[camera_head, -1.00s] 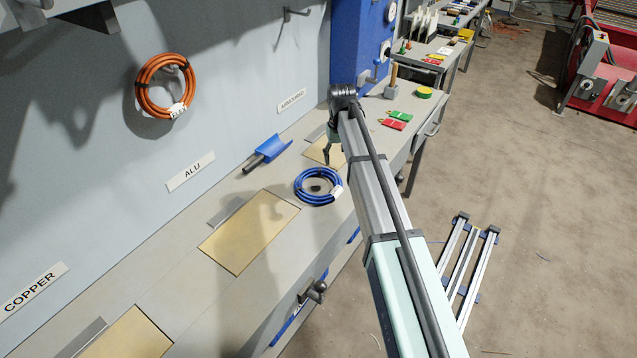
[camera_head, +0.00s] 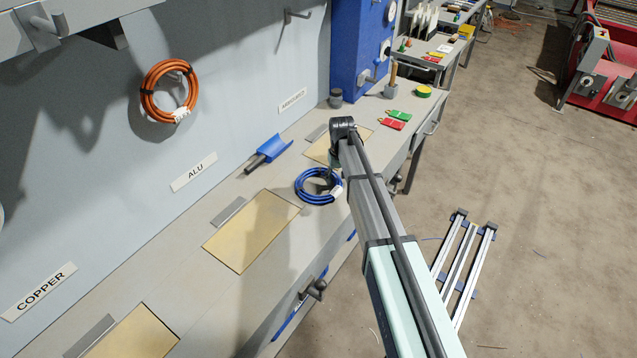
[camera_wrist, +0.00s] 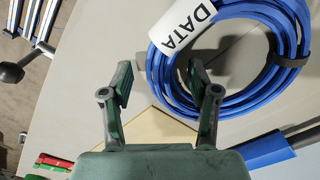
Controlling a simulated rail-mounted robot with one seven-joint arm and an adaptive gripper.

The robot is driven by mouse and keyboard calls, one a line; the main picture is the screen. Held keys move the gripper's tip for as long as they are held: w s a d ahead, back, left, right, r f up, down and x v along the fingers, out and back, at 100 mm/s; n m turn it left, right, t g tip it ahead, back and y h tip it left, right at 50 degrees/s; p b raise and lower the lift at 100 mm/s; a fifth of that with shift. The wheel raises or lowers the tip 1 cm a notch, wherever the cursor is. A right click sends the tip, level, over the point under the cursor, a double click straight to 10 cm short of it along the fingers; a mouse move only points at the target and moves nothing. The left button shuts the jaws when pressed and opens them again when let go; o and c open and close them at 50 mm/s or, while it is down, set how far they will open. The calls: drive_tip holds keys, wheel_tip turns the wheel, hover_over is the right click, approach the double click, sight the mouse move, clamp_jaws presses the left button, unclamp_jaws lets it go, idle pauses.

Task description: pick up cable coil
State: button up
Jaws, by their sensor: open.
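A blue cable coil (camera_head: 305,190) with a white tag lies flat on the grey bench. In the wrist view the coil (camera_wrist: 265,97) fills the upper right, and its tag (camera_wrist: 183,27) reads DATA. A black tie holds the strands at the right. My gripper (camera_wrist: 160,82) is open, with its two green fingers apart. The right finger overlaps the coil's near edge in that view; I cannot tell whether they touch. In the head view my gripper is partly hidden by my arm at the coil's right side. An orange cable coil (camera_head: 150,108) hangs on the wall.
Yellow plates (camera_head: 252,232) are set in the bench (camera_head: 185,268). Signs reading COPPER (camera_head: 40,291) and ALU (camera_head: 193,172) mark the wall.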

drive_tip(key=shift+f, duration=0.1)
clamp_jaws()
drive_tip(key=shift+r, duration=0.2)
wheel_tip(320, 180, up, 20)
drive_tip(key=b, duration=0.5)
drive_tip(key=shift+f, duration=0.2)
